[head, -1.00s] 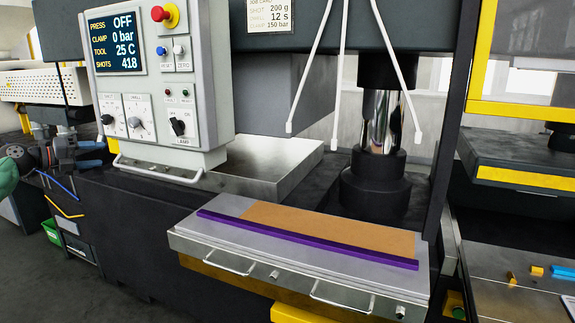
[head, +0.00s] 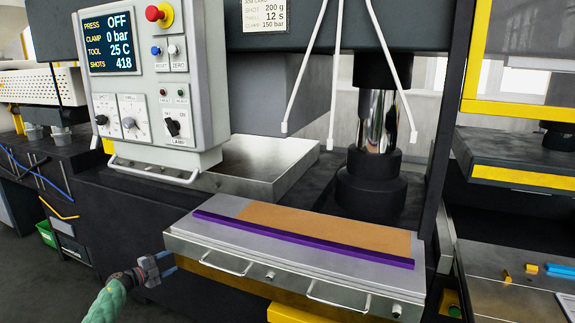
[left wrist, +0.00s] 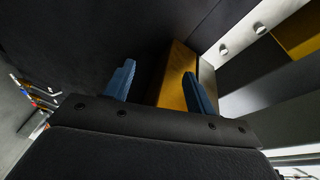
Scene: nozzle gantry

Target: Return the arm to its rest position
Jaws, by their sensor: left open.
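My left gripper (head: 168,264) is low in the head view, left of the front corner of the metal plate (head: 181,243) on the press. Its blue fingers are apart with nothing between them. My arm behind it has a green sleeve and comes in from the lower left edge. In the left wrist view, the two blue fingers of my left gripper (left wrist: 160,88) stand apart, with a yellow-brown surface (left wrist: 177,75) beyond them. Whether the fingers touch the plate's side cannot be told. My right gripper is not in view.
The control panel (head: 150,90) hangs above a metal tray (head: 268,168). A tan board (head: 330,228) and a purple bar (head: 300,239) lie on the plate. White rods (head: 390,60) hang near the press column. A green bin (head: 46,233) stands low at far left. Floor at lower left is open.

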